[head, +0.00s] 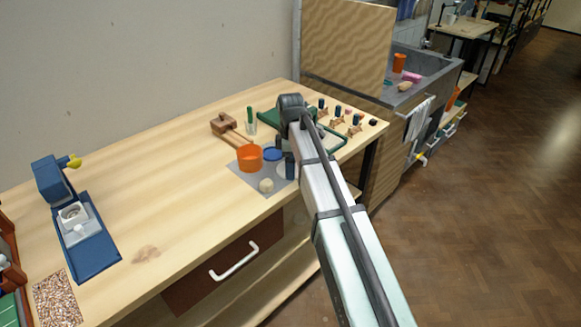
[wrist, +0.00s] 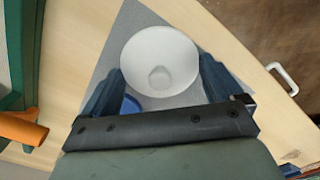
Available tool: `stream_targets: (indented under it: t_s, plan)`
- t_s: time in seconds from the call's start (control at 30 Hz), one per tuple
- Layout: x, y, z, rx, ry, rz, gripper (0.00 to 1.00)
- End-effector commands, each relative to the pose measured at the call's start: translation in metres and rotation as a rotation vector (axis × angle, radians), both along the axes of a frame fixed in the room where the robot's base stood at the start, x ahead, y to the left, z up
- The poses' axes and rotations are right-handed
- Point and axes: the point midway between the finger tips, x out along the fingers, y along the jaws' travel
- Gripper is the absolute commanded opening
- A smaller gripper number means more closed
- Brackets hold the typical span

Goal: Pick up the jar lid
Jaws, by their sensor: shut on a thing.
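The jar lid (wrist: 160,50) is a round white disc with a small knob near its middle, seen in the wrist view. My gripper (wrist: 160,85) has its two blue fingers on either side of the lid and is shut on it.
A wooden mallet (head: 224,123) lies behind. A blue device (head: 80,235) stands at left. The middle-left tabletop is clear.

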Motion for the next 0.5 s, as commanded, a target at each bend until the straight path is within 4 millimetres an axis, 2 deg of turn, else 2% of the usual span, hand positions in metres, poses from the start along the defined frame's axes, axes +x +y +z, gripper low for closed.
stream_targets:
  t_s: [0.23,0.5]
  plan:
    - [0.001,0.000,0.014,0.000,-0.002,0.000,0.65]
    - [0.001,0.000,0.058,0.001,-0.002,0.000,0.65]
